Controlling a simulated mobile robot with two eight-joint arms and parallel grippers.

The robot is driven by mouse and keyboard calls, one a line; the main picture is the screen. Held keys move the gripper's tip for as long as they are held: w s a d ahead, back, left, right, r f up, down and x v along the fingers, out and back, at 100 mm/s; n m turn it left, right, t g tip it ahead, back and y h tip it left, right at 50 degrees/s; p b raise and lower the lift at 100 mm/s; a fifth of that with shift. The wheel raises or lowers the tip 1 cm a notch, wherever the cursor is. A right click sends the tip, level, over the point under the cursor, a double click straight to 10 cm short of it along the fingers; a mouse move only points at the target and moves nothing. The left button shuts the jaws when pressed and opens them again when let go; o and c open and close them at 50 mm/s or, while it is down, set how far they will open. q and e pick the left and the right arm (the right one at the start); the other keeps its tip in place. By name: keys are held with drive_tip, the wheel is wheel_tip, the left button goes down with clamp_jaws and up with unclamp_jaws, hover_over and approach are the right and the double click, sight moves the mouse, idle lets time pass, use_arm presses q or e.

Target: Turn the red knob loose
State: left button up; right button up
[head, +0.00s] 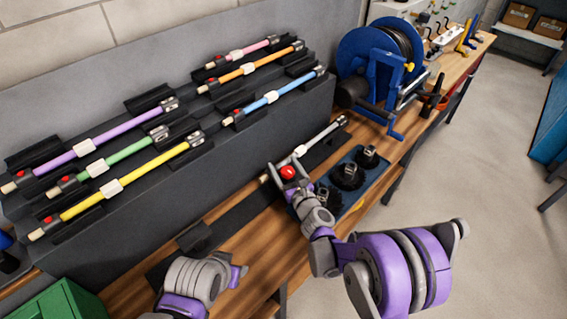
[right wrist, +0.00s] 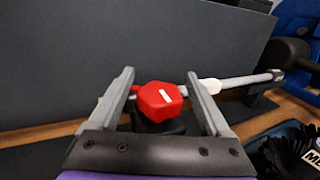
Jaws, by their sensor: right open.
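The red knob (head: 288,172) sits on a grey rod with a white collar (head: 300,150), which lies along the bench. My right gripper (head: 289,173) is open, with one finger on each side of the knob. In the right wrist view a gap shows between the knob and each finger of the gripper (right wrist: 161,98). My left gripper (head: 238,276) is low in the head view, away from the knob, and its jaws cannot be made out.
A blue tray (head: 376,181) with several black brush heads stands right of the knob. A dark stepped rack (head: 220,155) with several coloured rods stands behind. A blue hose reel (head: 385,65) stands further along. The wooden bench (head: 255,240) is mostly bare at the front.

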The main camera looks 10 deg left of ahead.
drive_tip(key=shift+w+a, duration=0.2)
drive_tip(key=shift+w, duration=0.1)
